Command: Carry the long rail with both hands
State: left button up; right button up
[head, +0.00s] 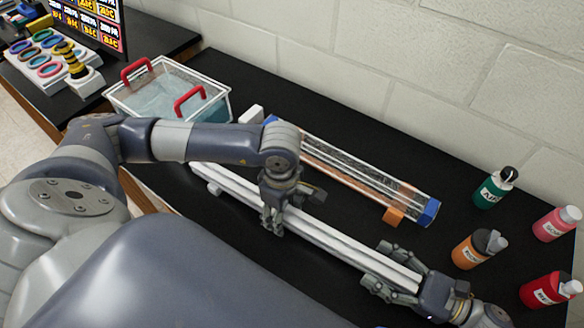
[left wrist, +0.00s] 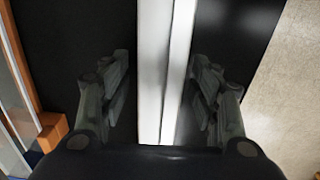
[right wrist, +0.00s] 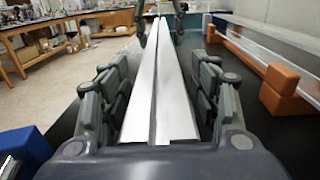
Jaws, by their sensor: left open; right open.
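The long white rail (head: 323,232) lies on the black table, running from the middle left to the lower right in the head view. My left gripper (head: 272,222) is over the rail's middle part. In the left wrist view the rail (left wrist: 164,70) runs between its open fingers (left wrist: 160,95), with a gap on both sides. My right gripper (head: 388,268) is at the rail's right end. In the right wrist view the rail (right wrist: 157,100) runs lengthwise between its open fingers (right wrist: 160,90), apart from both.
A clear tube with blue end caps (head: 428,212) lies behind the rail on orange blocks (head: 393,216). A clear bin with red handles (head: 187,101) stands at the back left. Several bottles (head: 496,187) stand at the right. A wall (head: 350,60) bounds the table's back.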

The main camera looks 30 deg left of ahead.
pick_arm(q)
grip_shut()
pick_arm(e)
grip_shut()
pick_arm(q)
jog(key=shift+r, duration=0.1)
pick_arm(e)
jog(key=shift+r, duration=0.2)
